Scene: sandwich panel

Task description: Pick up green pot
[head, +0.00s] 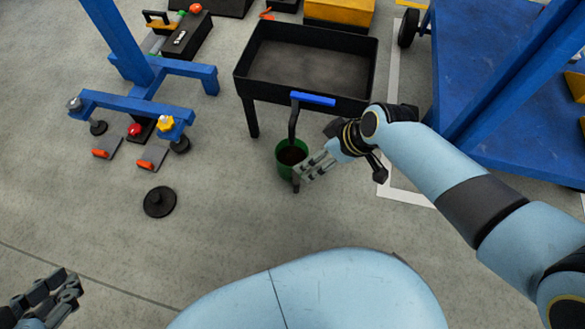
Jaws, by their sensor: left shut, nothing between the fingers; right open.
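The green pot (283,169) stands on the floor in front of the black tray table, with a dark inside. My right gripper (299,178) is at the right side of the pot, open, with its fingers overlapping the pot's right rim in the picture. I cannot tell whether a finger touches the pot or reaches over its rim. Part of the pot's right side is hidden behind the fingers. My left gripper (72,284) is at the bottom left, shut and empty, far from the pot.
The black tray table (243,88) stands right behind the pot, with a blue-handled lever (312,99) at its front. A blue frame (130,106) is at left, a black disc (160,201) lies on the floor, and a blue cart (500,130) stands at right. Floor left of the pot is clear.

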